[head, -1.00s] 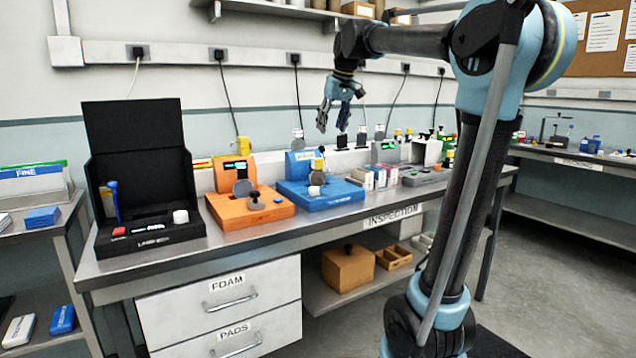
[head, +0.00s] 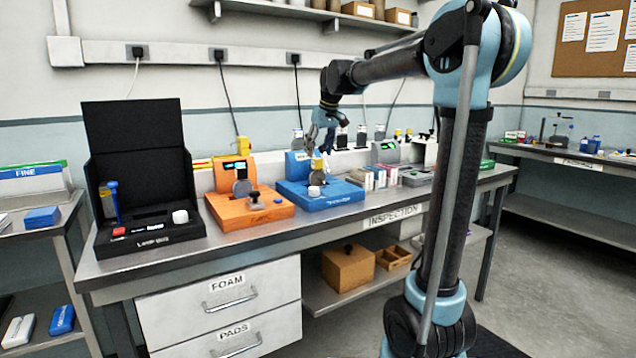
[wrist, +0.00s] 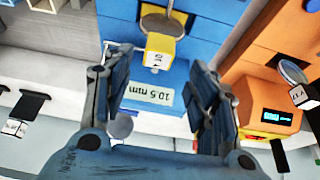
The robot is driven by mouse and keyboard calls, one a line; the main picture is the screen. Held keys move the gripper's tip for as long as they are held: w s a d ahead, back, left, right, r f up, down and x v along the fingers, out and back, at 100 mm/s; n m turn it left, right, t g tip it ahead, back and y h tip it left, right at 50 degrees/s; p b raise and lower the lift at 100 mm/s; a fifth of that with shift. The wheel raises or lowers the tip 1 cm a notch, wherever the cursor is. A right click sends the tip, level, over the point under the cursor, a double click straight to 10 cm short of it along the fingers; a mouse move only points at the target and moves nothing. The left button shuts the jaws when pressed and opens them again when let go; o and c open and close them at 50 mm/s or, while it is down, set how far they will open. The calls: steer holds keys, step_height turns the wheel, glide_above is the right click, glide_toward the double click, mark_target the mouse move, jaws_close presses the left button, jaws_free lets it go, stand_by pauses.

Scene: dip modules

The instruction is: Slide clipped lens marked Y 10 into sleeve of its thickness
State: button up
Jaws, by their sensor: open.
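A yellow clip (wrist: 160,48) stands at the blue gauge (wrist: 176,104) in the wrist view, on a round lens that is mostly hidden. Its dark marking is upside down and I cannot read it surely. The gauge's panel (wrist: 150,94) reads 10.5 mm. In the head view the blue gauge (head: 330,200) stands mid-bench with the yellow clip (head: 317,164) over it. My gripper (head: 318,148) is just above, open and empty; its fingers (wrist: 150,72) spread either side of the clip, apart from it. I cannot make out a sleeve.
An orange gauge (head: 262,210) with a lens (head: 242,188) stands left of the blue one; in the wrist view a white-labelled clip (wrist: 303,96) shows there. Small coloured boxes (head: 378,178) and a grey device (head: 387,152) stand right.

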mark_target(318, 159)
steer(key=shift+d+x, duration=0.1)
steer(key=shift+x, duration=1.35)
steer(key=shift+d+x, duration=0.15)
steer(key=shift+x, duration=1.3)
jaws_close()
